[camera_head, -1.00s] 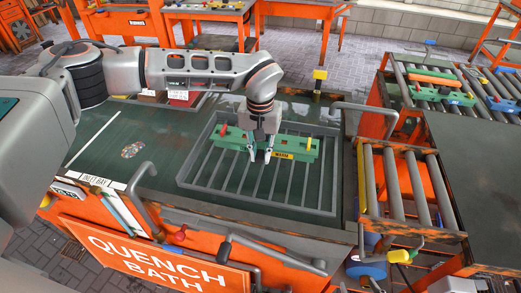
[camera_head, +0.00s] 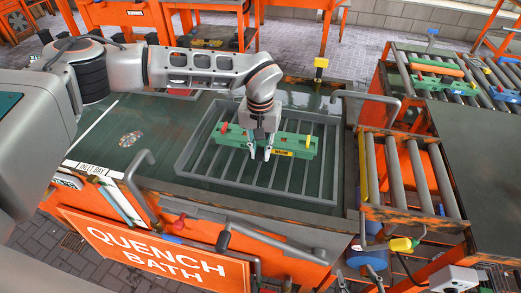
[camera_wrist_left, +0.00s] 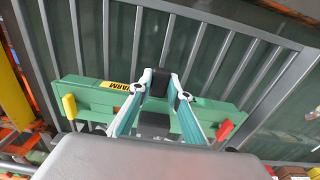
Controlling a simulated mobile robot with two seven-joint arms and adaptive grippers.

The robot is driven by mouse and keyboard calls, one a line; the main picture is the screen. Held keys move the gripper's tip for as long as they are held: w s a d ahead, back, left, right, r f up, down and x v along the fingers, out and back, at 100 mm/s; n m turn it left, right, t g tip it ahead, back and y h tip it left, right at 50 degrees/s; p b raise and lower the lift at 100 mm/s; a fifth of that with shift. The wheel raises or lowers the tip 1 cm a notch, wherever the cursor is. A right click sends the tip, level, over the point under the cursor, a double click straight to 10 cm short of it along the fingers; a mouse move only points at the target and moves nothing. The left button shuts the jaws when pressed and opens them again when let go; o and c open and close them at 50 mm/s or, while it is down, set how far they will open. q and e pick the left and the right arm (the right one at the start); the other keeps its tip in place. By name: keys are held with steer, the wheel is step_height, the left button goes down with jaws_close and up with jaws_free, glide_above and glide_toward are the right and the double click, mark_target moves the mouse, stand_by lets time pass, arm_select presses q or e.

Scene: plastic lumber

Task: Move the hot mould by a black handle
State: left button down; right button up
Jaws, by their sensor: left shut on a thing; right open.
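The mould is a long green block (camera_head: 300,146) with a yellow WARM label, a red tab at one end and a yellow one at the other. It is at the grey barred rack (camera_head: 230,170) in the quench bath; whether it touches the bars I cannot tell. My left gripper (camera_head: 260,156) comes down over the mould's middle. In the left wrist view its fingers (camera_wrist_left: 161,80) are shut on a black handle (camera_wrist_left: 179,48) at the middle of the green mould (camera_wrist_left: 92,100). The fingers partly hide the handle. My right gripper is not in view.
The orange quench bath has a raised rim and bent grey handles (camera_head: 140,165) along its front. A roller conveyor (camera_head: 395,175) stands right of it. Another green mould (camera_head: 437,86) with an orange bar sits on rollers behind. A dark flat table (camera_head: 485,165) is at the far right.

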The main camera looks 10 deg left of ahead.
stand_by(0.9)
stand_by(0.5)
arm_select(q)
steer(key=shift+f, duration=0.5)
stand_by(0.7)
stand_by(0.3)
steer(key=c, duration=1.8)
jaws_free()
steer(key=shift+o, duration=0.4)
steer(key=shift+s+f, duration=0.15)
steer(key=shift+f, duration=0.05)
steer(key=o, duration=0.3)
steer(key=shift+r, duration=0.1)
